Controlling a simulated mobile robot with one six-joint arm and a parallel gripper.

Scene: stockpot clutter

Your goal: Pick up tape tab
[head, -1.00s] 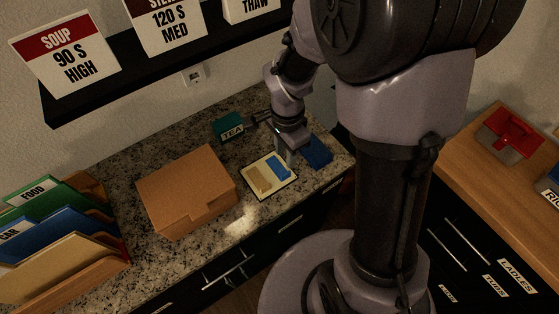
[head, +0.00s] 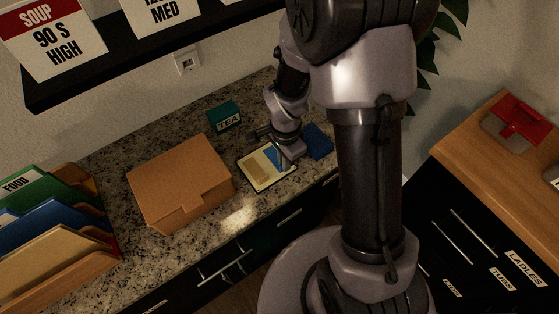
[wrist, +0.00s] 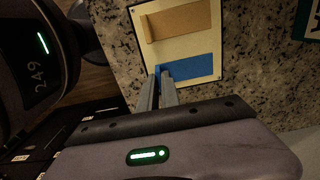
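A cream board (head: 258,182) lies flat on the granite counter, with a tan strip and a blue strip on it. In the wrist view the cream board (wrist: 156,55) carries the tan strip (wrist: 178,21) farther up and the blue strip (wrist: 195,69) nearer my gripper. I cannot tell for sure which piece is the tape tab. My gripper (wrist: 160,76) has its two fingers close together at the near left end of the blue strip. In the head view my gripper (head: 287,160) covers the board's right side. Whether anything is between the fingertips is unclear.
A cardboard box (head: 180,182) stands left of the board, and a green TEA box (head: 225,116) stands behind it. A dark blue flat item (head: 317,141) lies just right. A file rack (head: 92,262) fills the left counter end. A sign shelf (head: 130,48) hangs above.

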